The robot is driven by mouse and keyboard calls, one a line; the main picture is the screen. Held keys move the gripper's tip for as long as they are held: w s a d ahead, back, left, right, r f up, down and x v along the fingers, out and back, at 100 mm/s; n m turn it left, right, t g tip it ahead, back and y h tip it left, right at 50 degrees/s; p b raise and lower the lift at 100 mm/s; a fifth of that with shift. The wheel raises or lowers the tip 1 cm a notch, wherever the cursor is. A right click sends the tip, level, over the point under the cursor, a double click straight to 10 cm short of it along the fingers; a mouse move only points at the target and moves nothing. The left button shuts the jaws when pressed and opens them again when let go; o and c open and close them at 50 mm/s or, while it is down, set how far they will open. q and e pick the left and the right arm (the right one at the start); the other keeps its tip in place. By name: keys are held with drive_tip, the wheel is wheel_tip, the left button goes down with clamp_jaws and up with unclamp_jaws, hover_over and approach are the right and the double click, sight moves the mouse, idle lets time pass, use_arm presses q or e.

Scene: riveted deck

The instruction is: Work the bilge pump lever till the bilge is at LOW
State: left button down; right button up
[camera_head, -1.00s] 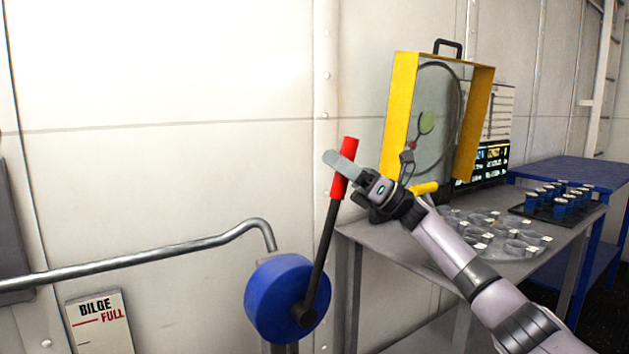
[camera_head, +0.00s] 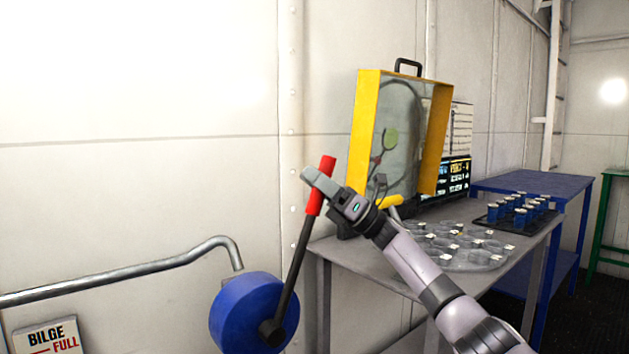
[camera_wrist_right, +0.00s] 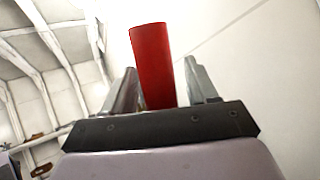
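The bilge pump (camera_head: 243,310) is a blue drum low in the head view. Its dark lever (camera_head: 299,250) rises from a hub, leaning right, to a red grip (camera_head: 313,205). My right gripper (camera_head: 320,181) is at the upper part of the grip. In the right wrist view the red grip (camera_wrist_right: 153,65) stands between the two fingers, with a narrow gap visible on the right side; the fingers look open around it. The bilge sign (camera_head: 48,338) reads BILGE and FULL; its lower part is cut off. My left gripper is not in view.
A grey pipe (camera_head: 120,277) runs along the wall to the pump. A grey table (camera_head: 350,254) right of the lever bears a yellow-framed case (camera_head: 364,130), clear cups (camera_head: 470,250) and a tray of blue cups (camera_head: 487,218). A blue table (camera_head: 530,185) stands behind.

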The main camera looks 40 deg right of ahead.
drive_tip(key=shift+f, duration=0.1)
use_arm(q)
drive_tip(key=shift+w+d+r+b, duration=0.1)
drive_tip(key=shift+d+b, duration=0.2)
drive_tip(key=shift+b, duration=0.05)
use_arm(e)
drive_tip(key=v, duration=0.7)
